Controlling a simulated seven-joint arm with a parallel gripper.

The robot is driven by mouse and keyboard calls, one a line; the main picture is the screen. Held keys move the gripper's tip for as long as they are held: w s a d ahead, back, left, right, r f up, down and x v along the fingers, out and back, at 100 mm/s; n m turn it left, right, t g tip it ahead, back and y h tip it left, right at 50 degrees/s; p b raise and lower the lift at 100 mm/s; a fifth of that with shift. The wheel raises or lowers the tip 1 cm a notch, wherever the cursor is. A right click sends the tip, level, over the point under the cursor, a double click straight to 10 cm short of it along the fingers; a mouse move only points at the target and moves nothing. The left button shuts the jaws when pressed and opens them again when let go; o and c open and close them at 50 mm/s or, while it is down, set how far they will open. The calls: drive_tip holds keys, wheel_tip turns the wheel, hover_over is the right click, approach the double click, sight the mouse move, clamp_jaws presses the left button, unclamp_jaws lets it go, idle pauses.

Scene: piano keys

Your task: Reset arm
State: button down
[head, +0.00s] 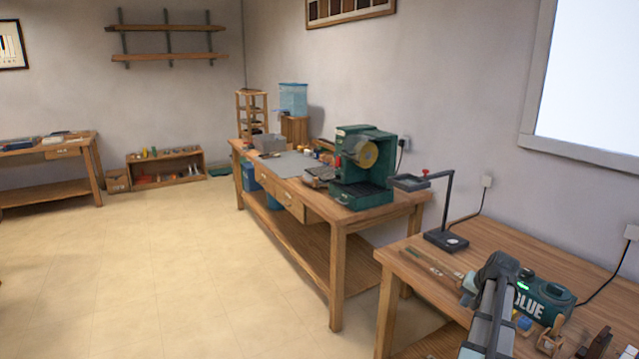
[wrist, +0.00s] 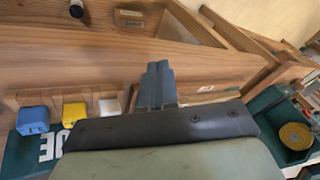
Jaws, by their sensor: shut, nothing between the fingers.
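My gripper (wrist: 157,85) shows in the wrist view, its two blue-grey fingers together with nothing between them. It is over a wooden structure, with light wood boards and a drawer-like frame (wrist: 190,25) beyond the fingertips. In the head view my grey arm stands at the lower right, in front of the near workbench (head: 500,255). I cannot make out the fingertips there.
A blue block (wrist: 32,120), a yellow block (wrist: 75,112) and a white block (wrist: 109,107) sit left of the fingers. A teal lettered box (head: 545,297) and black lamp stand (head: 446,240) stand on the near bench. A green machine (head: 362,165) is farther back. Left floor is clear.

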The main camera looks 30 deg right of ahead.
drive_tip(key=w+a+f+n+g+y, duration=0.15)
drive_tip(key=w+a+f, duration=0.3)
drive_tip(key=a, duration=0.55)
drive_tip(key=w+a+f+n, duration=0.2)
drive_tip(key=w+a+f, duration=0.3)
drive_tip(key=a, duration=0.5)
drive_tip(key=w+a+f+n+g+y, duration=0.15)
drive_tip(key=w+a+f, duration=0.35)
drive_tip(key=a, duration=0.6)
drive_tip(key=s+a+f+n+g+h, duration=0.15)
drive_tip(key=a+f+n, duration=0.3)
drive_tip(key=a, duration=1.05)
drive_tip(key=s+a+f+n, duration=0.25)
drive_tip(key=a+f, duration=0.25)
drive_tip(key=a, duration=1)
drive_tip(key=s+f+g, duration=0.3)
drive_tip(key=s+f, duration=0.7)
drive_tip(key=s, duration=0.5)
drive_tip(key=s+f+g, duration=0.4)
drive_tip(key=s+f, duration=0.6)
drive_tip(key=s, duration=0.4)
drive_tip(key=shift+s+a+f, duration=0.2)
drive_tip(key=shift+s+a, duration=0.05)
drive_tip(key=shift+s, duration=0.15)
